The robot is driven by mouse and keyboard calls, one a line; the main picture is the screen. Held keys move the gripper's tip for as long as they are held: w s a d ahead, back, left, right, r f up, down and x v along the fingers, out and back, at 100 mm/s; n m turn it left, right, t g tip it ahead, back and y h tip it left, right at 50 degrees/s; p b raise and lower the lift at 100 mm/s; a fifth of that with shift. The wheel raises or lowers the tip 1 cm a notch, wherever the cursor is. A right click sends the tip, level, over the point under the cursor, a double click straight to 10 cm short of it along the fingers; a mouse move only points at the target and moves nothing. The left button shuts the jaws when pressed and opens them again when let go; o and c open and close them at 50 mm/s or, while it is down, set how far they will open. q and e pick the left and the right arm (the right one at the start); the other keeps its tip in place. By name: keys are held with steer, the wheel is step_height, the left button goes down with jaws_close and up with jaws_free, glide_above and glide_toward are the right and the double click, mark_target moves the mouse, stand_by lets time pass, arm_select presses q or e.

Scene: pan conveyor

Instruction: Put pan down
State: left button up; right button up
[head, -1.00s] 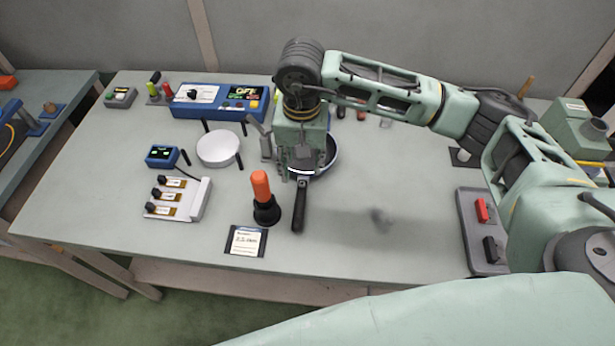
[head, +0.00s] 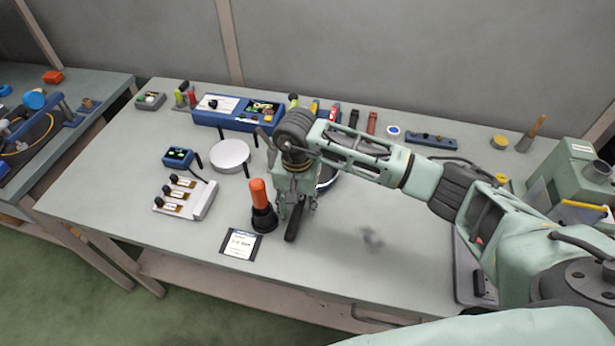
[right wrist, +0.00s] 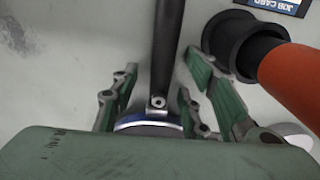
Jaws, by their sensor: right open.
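The pan lies on the grey table. Its dark handle (head: 292,224) points toward the near edge, and part of its bowl (head: 327,178) shows beyond my right arm. My right gripper (head: 297,203) is low over the handle, pointing down and open. In the right wrist view the handle (right wrist: 165,45) runs between the spread fingers (right wrist: 162,85), with a gap on each side. The blue-edged pan rim (right wrist: 147,127) shows below it, mostly hidden by the gripper body. My left gripper is not in view.
An orange-handled tool in a black holder (head: 263,215) stands close left of the pan handle, near the right gripper. A job card (head: 240,242) lies in front. A white round plate (head: 229,155) and a blue panel (head: 238,112) are farther back. The table right of the pan is mostly clear.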

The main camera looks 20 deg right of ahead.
steer(key=shift+f, duration=0.35)
steer(key=c, duration=0.8)
jaws_close()
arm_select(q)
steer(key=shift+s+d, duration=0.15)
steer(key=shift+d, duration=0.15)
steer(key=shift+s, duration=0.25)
arm_select(e)
steer(key=shift+w, duration=0.1)
